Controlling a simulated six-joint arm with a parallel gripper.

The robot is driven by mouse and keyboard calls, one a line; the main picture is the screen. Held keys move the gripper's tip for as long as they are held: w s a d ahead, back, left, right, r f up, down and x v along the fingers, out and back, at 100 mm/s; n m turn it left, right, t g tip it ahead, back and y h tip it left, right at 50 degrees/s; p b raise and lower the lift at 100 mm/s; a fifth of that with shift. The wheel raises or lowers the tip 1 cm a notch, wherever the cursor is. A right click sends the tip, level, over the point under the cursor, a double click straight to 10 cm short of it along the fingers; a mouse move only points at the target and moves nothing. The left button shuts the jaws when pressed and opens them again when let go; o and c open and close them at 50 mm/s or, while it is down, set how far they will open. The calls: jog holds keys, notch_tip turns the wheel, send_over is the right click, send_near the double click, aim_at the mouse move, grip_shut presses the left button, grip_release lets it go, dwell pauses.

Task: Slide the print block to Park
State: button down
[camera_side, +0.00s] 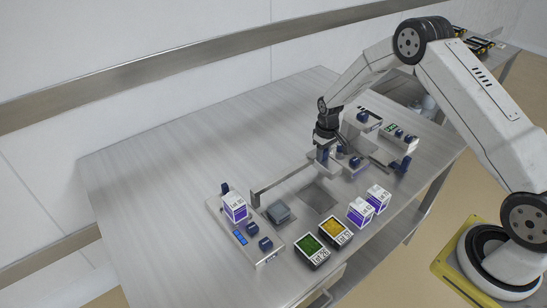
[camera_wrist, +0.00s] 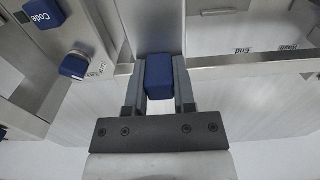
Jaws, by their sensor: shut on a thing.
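My gripper (camera_wrist: 158,90) is shut on a blue block-like handle (camera_wrist: 159,74), one finger on each side of it. The handle sits at the end of a grey metal strip or rail in the wrist view. I cannot tell how much of the print block lies below it. In the side view my gripper (camera_side: 324,150) is low over the sealer, at the right end of a long upright metal rail (camera_side: 283,183). The arm partly hides the held part there. I cannot make out a Park mark.
A blue knob marked Code (camera_wrist: 43,14) and another blue knob (camera_wrist: 74,66) are left in the wrist view. Printed boxes stand on the left plate (camera_side: 235,207) and near the front edge (camera_side: 360,211). Two labelled trays (camera_side: 312,251) lie in front. The table's back left (camera_side: 150,165) is clear.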

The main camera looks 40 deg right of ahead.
jog(key=shift+d, duration=1.25)
jog(key=shift+c, duration=2.4)
grip_release()
notch_tip(320, 180, up, 7)
